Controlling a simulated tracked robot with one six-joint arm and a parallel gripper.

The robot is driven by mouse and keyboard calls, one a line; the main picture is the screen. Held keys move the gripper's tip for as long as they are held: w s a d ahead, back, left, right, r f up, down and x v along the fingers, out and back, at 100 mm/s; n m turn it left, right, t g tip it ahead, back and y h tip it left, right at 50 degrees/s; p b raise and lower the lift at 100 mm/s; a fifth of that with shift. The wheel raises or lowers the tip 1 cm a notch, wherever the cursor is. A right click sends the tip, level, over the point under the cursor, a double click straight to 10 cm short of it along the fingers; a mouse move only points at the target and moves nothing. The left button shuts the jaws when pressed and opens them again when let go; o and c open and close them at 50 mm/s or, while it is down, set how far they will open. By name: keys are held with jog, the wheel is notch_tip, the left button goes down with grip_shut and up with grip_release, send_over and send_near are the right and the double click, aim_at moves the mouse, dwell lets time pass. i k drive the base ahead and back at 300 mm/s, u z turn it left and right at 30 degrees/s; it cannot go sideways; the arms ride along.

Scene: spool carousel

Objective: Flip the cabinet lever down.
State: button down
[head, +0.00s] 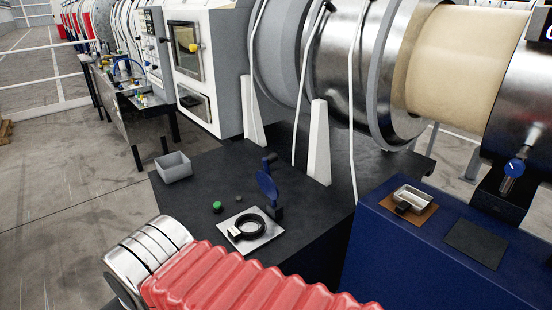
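A white cabinet (213,45) stands at the upper left, with a dark window in its front and a second, smaller window below. A yellow knob (193,47) shows in front of the upper window; it looks like the end of the cabinet lever. It is too small to tell which way the lever points. My gripper is not in view. My arm, with a red ribbed sleeve, crosses the bottom of the head view, well below and nearer than the cabinet.
A black bench (190,210) holds a grey bin (173,167), a green button (217,206), a white plate with a black ring (248,229) and an upright blue disc (267,188). A blue cabinet (400,245) stands at right with a metal tray (412,198). Floor at left is open.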

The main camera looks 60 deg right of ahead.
aim_at(267, 184)
jog(key=u, duration=0.1)
jog(key=k, duration=0.8)
jog(key=z, duration=0.95)
jog(key=i, duration=1)
jog(key=z, duration=0.05)
